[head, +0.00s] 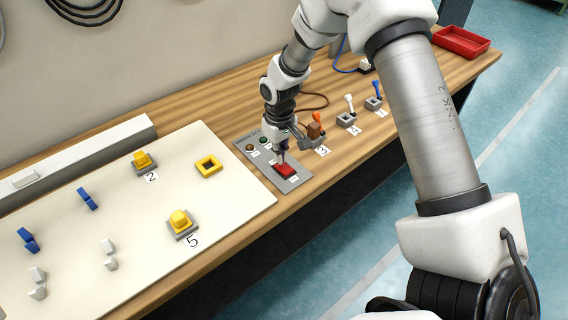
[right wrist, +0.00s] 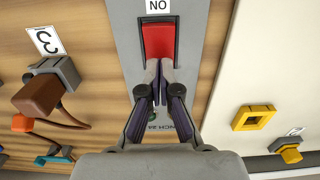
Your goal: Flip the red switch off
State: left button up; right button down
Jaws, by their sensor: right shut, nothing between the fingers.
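The red switch (head: 285,169) sits on a grey panel (head: 294,183) on the wooden bench in the head view. In the right wrist view the red switch (right wrist: 158,40) lies straight ahead, beside a label reading "NO" as seen there. My right gripper (head: 281,160) is shut and empty, pointing down at the switch. In the right wrist view its fingertips (right wrist: 159,66) overlap the near end of the switch; I cannot tell whether they touch it. My left gripper is not in view.
A white board (head: 120,225) with yellow and blue parts lies left of the panel. A brown block (head: 314,130) on a grey base and small levers (head: 350,104) stand to the right. A red tray (head: 461,41) is at the far right end.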

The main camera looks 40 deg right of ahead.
notch_tip(320, 180, up, 6)
jog(key=p, duration=0.4)
jog(key=shift+p, duration=0.35)
jog(key=shift+s+f, duration=0.1)
jog(key=shift+f, duration=0.05)
jog(key=shift+f, duration=0.1)
